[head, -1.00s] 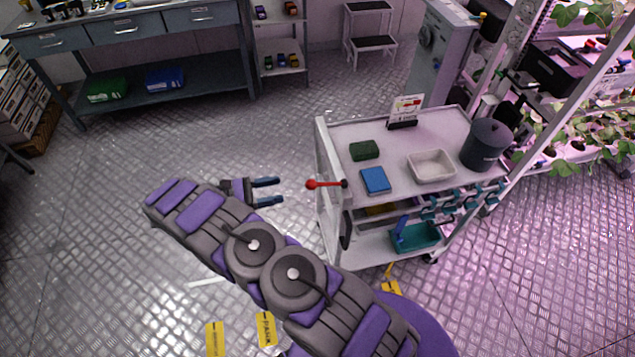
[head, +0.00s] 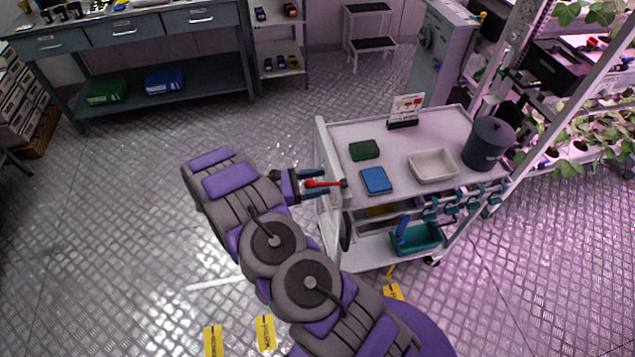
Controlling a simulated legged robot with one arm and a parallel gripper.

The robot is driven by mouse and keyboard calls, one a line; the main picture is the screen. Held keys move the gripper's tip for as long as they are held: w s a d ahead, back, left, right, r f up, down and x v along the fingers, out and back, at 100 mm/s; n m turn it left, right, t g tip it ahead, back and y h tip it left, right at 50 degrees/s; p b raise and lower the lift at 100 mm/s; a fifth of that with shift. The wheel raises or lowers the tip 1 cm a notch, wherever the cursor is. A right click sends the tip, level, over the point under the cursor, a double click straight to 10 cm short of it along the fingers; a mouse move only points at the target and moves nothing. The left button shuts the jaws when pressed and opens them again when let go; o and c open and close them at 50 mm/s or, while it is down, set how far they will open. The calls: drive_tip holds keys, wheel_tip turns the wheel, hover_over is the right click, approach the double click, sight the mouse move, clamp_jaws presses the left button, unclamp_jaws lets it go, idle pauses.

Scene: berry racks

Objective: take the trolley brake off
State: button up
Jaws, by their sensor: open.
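The white trolley (head: 345,142) stands right of the middle in the head view. Its brake lever (head: 332,184), red with a ball end, sticks out level to the left from the trolley's left side. My gripper (head: 318,184) is open at the lever. One finger shows above the lever and one below it, with the red ball end between them. I cannot tell whether the fingers touch the lever.
On the trolley top are a green block (head: 364,150), a blue block (head: 376,181), a white tray (head: 413,168), a dark pot (head: 487,146) and a sign (head: 406,109). A teal bin (head: 428,240) sits below. A plant rack (head: 568,105) stands close on the right. The floor at left is clear.

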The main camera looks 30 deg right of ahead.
drive_tip(key=shift+a, duration=0.55)
drive_tip(key=shift+d, duration=0.5)
drive_tip(key=c, duration=0.5)
drive_tip(key=shift+a, duration=0.1)
clamp_jaws()
